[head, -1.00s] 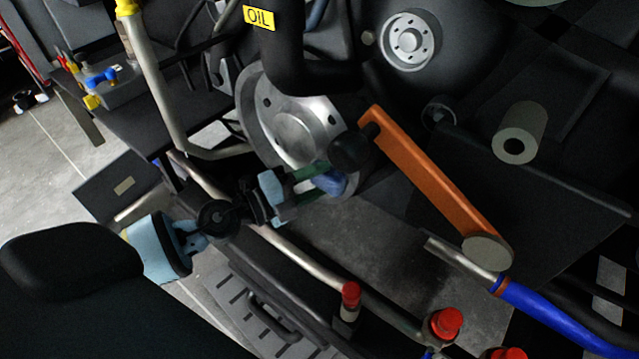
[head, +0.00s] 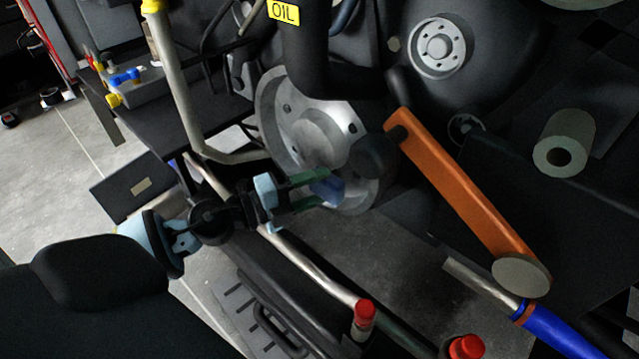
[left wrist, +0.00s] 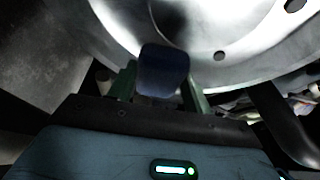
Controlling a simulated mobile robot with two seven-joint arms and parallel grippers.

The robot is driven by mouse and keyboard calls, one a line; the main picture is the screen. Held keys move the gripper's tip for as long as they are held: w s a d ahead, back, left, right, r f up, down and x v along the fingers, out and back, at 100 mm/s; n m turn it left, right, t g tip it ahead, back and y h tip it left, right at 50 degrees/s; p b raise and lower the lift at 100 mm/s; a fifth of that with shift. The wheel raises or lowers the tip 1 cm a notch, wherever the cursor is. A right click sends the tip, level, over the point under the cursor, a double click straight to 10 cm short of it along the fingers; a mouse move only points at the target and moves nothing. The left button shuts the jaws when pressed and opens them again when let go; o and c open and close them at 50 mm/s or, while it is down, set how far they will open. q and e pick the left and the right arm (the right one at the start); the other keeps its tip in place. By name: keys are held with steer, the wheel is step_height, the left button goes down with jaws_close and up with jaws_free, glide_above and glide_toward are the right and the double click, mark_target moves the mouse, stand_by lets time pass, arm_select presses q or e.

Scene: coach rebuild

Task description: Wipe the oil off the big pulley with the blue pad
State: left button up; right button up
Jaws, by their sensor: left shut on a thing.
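The big pulley (head: 295,121) is a large silver disc with small holes, left of centre in the head view. In the left wrist view the pulley (left wrist: 235,70) fills the top, with a dark patch near its upper middle. My left gripper (head: 318,189) has green fingers and is shut on the blue pad (head: 328,188), at the lower part of the pulley's face. In the left wrist view the pad (left wrist: 164,71) overlaps the pulley's lower rim; I cannot tell whether it touches. My right gripper is not in view.
An orange arm (head: 460,190) runs down to the right of the pulley, with a black knob at its upper end. A thick black pipe labelled OIL (head: 283,12) hangs in front of the pulley's top. Red-capped fittings (head: 364,313) and a pale tube (head: 305,265) lie below.

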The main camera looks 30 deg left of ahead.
arm_select(q)
steer(key=shift+s+a+b, duration=0.15)
steer(key=shift+s+b, duration=0.05)
steer(key=shift+s, duration=0.85)
steer(key=shift+s+a+b, duration=0.15)
steer(key=shift+s, duration=1.05)
steer(key=shift+s+a+b, duration=0.2)
steer(key=shift+s+b, duration=0.2)
steer(key=shift+s, duration=1.05)
steer(key=shift+r, duration=0.1)
